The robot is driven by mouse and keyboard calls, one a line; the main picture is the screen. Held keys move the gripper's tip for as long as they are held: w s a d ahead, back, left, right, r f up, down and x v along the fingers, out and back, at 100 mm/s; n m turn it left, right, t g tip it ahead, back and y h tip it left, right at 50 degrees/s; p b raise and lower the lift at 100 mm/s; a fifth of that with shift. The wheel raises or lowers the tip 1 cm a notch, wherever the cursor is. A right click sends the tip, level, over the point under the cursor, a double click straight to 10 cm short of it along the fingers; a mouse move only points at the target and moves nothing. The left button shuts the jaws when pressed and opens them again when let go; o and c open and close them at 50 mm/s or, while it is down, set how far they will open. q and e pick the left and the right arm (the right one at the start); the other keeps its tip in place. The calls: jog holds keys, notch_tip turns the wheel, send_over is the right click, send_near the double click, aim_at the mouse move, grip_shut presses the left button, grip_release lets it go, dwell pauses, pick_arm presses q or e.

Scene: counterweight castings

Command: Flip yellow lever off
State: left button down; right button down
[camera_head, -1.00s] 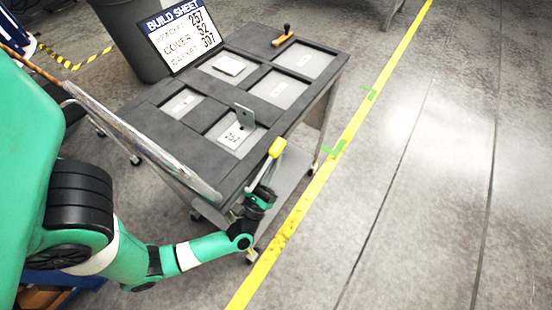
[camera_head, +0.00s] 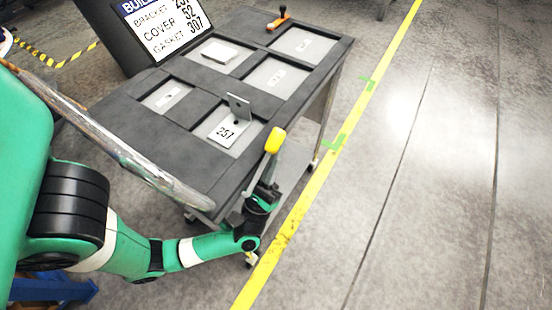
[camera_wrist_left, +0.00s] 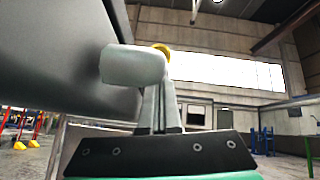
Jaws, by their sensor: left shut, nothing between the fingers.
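The yellow lever (camera_head: 275,140) stands at the near right corner of the cart, with its yellow grip at the top and a grey shaft running down from it. My left gripper (camera_head: 263,186) is just below the yellow grip, beside the shaft. Its fingers are shut with nothing between them. In the left wrist view, the fingers (camera_wrist_left: 158,105) point up towards a pale grey block, and a bit of the yellow grip (camera_wrist_left: 162,48) shows behind it. I cannot tell whether the fingers touch the lever. My right gripper is out of view.
The dark cart (camera_head: 178,141) has recessed compartments with grey plates, including an upright bracket (camera_head: 239,107) beside a 257 label. An orange piece with a black knob (camera_head: 278,19) is at its far end. A build sheet (camera_head: 168,30) stands behind. Open floor lies right of the yellow line.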

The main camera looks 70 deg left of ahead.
pick_arm(q)
jog(key=s+d+f+b, duration=0.3)
jog(key=d+f+b, duration=0.1)
jog(key=f, duration=0.6)
jog(key=shift+f+b, duration=0.25)
jog(key=shift+b, duration=0.1)
